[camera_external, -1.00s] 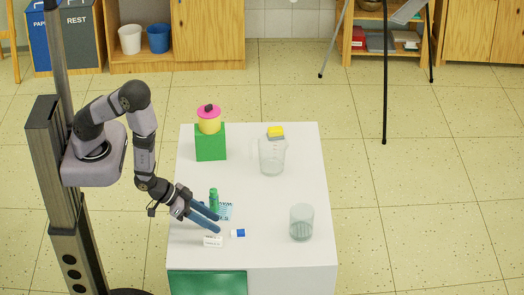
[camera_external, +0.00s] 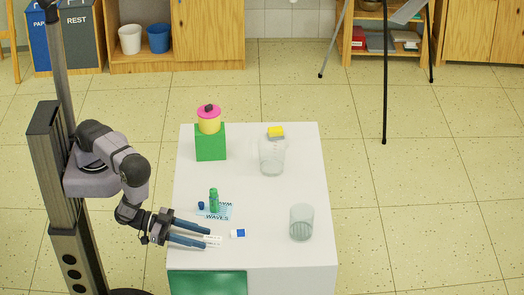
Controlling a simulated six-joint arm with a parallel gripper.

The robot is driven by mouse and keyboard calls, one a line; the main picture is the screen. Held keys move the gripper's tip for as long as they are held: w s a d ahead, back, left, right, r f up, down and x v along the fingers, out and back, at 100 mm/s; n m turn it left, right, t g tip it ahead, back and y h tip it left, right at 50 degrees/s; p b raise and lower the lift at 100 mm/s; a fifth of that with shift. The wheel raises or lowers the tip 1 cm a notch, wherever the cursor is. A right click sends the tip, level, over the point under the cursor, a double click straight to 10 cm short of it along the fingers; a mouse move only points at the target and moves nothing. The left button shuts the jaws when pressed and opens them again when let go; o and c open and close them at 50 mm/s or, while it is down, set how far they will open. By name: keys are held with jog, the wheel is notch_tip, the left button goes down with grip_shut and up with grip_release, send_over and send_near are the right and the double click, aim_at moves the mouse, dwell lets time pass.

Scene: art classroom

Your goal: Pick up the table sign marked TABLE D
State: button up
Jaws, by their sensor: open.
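A small white table sign (camera_external: 212,241) with dark print too small to read stands near the front left of the white table (camera_external: 270,253). My gripper (camera_external: 209,239) is open and low over the table, reaching in from the left. Its two blue fingers lie one behind and one in front of the sign, and they partly cover it. I cannot tell whether the fingers touch it.
A blue and white eraser-like block (camera_external: 238,233) lies just right of the fingertips. Behind are a green bottle (camera_external: 214,199) and a printed blue card (camera_external: 222,213). A glass (camera_external: 301,223), a clear jug (camera_external: 272,157) and a green box (camera_external: 210,143) stand farther off.

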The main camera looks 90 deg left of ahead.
aim_at(222, 243)
jog(key=shift+x, duration=2.5)
grip_shut()
